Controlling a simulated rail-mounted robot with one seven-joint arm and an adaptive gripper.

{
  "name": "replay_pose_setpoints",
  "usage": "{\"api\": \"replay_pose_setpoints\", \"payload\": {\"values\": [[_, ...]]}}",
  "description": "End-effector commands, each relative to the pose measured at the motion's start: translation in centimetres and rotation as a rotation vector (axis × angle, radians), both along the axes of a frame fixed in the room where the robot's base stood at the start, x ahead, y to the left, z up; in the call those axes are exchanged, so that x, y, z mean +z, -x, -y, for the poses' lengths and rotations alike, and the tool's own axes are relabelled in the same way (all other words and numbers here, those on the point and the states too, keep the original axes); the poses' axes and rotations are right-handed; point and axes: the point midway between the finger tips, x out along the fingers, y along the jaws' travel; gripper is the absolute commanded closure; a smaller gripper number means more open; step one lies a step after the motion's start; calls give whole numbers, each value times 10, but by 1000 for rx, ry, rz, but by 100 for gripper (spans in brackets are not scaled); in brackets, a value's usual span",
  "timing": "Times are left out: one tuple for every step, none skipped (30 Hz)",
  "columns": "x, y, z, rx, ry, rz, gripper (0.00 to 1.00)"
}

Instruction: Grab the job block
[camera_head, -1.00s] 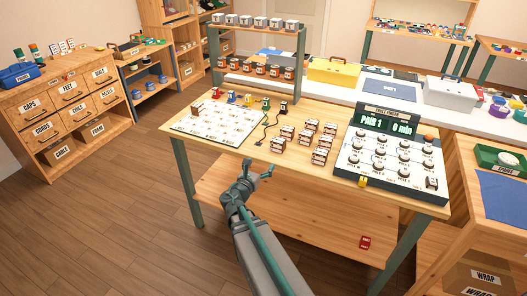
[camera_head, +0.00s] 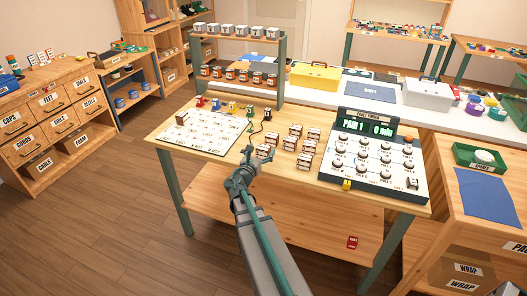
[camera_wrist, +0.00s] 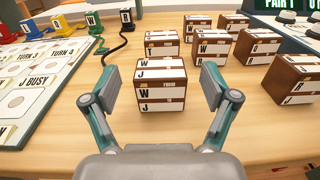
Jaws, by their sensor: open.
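Several brown-and-white job blocks stand on the wooden table. The nearest job block (camera_wrist: 161,84) is straight ahead in the wrist view, with "W" and "J" on its labels; it also shows in the head view (camera_head: 265,152). My gripper (camera_wrist: 161,90) is open and empty, its fingers to the left and right of this block in the picture. I cannot tell how far the fingertips reach along its sides. In the head view my gripper (camera_head: 248,161) is at the table's front edge, just before the block.
A white board (camera_head: 205,132) with small coloured pieces lies to the left. A black cord (camera_wrist: 118,47) runs behind the nearest block. More blocks (camera_wrist: 212,47) stand close behind and right. The knob panel (camera_head: 375,160) is at the right.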

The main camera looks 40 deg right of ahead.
Motion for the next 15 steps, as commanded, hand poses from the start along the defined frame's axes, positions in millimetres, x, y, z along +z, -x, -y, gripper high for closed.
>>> {"api": "replay_pose_setpoints", "payload": {"values": [[2,-6,9,-3,-1,0,15],[2,-8,13,-3,-1,0,15],[1,-11,18,-3,-1,0,15],[1,-13,21,-3,0,-1,15],[1,-14,24,-2,0,-1,15],[1,-16,26,-1,0,-1,15],[0,-16,28,-1,0,-1,15],[0,-16,29,-1,0,-1,15],[0,-16,29,-1,0,-1,15],[0,-16,29,-1,0,-1,15],[0,-16,29,-1,0,-1,15],[0,-16,29,-1,0,0,15],[0,-15,29,-1,0,0,15],[0,-15,29,-1,0,0,15],[0,-15,29,-1,0,0,20]]}}
